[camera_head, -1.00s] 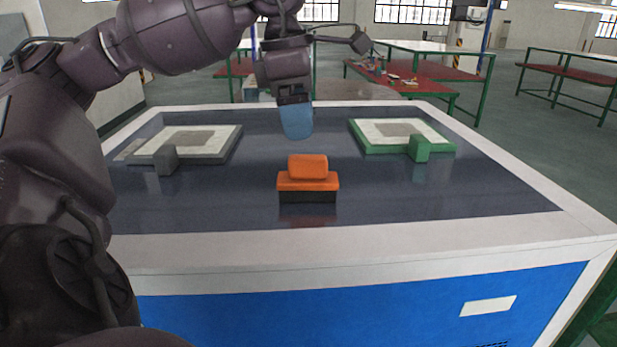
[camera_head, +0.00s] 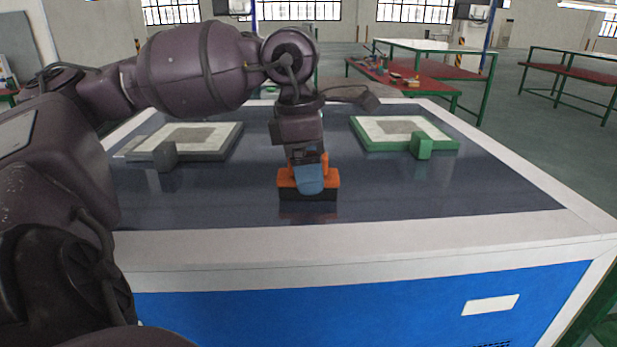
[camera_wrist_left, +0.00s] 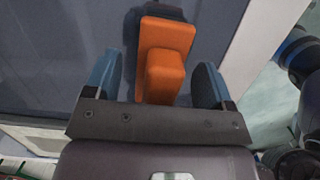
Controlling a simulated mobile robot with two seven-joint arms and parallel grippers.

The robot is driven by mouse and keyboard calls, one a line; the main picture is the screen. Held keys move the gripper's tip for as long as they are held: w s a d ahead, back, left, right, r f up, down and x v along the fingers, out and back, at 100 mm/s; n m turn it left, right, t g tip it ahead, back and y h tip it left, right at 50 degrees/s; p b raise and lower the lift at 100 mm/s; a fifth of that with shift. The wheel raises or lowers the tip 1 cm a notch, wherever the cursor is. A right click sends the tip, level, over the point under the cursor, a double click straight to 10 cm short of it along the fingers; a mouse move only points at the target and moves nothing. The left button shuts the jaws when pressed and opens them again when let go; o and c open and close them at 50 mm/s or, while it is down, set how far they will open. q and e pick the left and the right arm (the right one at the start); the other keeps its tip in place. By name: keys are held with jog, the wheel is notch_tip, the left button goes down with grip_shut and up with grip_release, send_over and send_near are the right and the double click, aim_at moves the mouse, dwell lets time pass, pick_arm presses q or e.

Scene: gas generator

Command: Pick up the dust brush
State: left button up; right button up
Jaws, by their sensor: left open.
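The dust brush (camera_head: 326,184) has an orange handle and base over a dark bottom. It stands on the dark table top near the middle of the front edge in the head view. My left gripper (camera_head: 309,185) is lowered over it and hides part of its handle. In the left wrist view the orange brush (camera_wrist_left: 168,55) lies between the two blue fingers of my open left gripper (camera_wrist_left: 157,85), with a visible gap on each side. My right gripper does not show.
A grey-framed panel (camera_head: 222,151) lies at the left of the dark table top (camera_head: 420,192), and a green-framed panel (camera_head: 449,146) lies at the right. The table has a white rim (camera_head: 350,238). Red-topped benches (camera_head: 430,72) stand behind, away from the table.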

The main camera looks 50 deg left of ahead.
pick_arm(q)
jog(key=c, duration=1)
notch_tip(320, 180, up, 9)
jog(key=shift+r, duration=0.1)
jog(key=shift+c, duration=0.2)
notch_tip(320, 180, up, 11)
jog(key=p, duration=0.1)
